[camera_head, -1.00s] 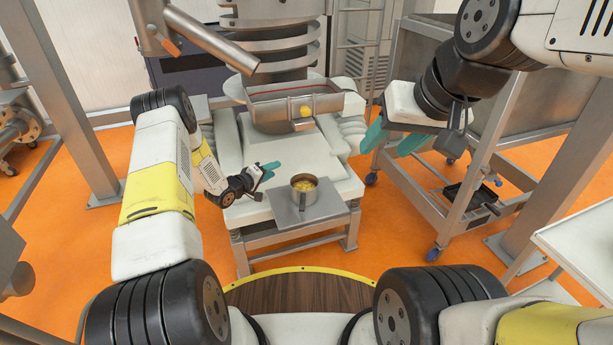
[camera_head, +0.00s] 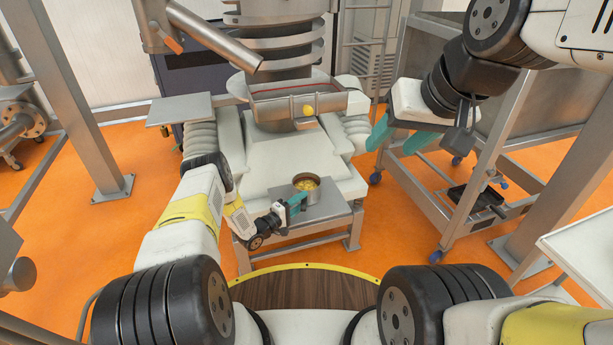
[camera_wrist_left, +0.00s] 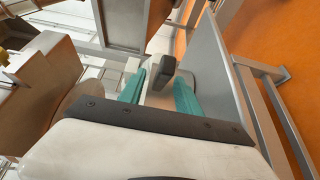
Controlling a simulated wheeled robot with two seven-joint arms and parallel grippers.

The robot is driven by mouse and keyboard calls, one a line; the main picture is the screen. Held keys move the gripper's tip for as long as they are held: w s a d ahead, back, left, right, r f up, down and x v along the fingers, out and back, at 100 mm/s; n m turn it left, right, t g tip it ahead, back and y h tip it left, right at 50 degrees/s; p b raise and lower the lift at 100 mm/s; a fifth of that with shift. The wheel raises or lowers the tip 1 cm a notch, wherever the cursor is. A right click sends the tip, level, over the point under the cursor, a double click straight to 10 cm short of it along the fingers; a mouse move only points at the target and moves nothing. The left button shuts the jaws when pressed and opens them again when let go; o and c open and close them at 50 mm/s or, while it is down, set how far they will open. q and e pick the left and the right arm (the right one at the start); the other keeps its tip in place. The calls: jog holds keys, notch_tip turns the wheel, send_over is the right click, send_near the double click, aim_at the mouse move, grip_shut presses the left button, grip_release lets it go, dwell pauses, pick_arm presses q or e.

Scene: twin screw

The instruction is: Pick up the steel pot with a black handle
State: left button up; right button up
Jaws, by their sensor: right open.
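The steel pot (camera_head: 306,182) with yellow contents stands on a small grey metal plate (camera_head: 325,208) in the head view. My left gripper (camera_head: 294,203) is beside its near left side, low over the plate. In the left wrist view the teal fingers (camera_wrist_left: 159,92) are apart, with a black handle-like piece (camera_wrist_left: 160,72) showing in the gap between them. I cannot tell whether either finger touches it. My right gripper (camera_head: 398,137) is open and empty, raised at the right, away from the pot.
A steel wheeled frame (camera_head: 436,190) stands at the right. A flat grey plate (camera_head: 180,108) lies at the left. Orange floor surrounds the machine.

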pick_arm(q)
jog(key=shift+x, duration=0.9)
jog(key=shift+c, duration=0.4)
grip_shut()
jog(key=shift+r, duration=0.1)
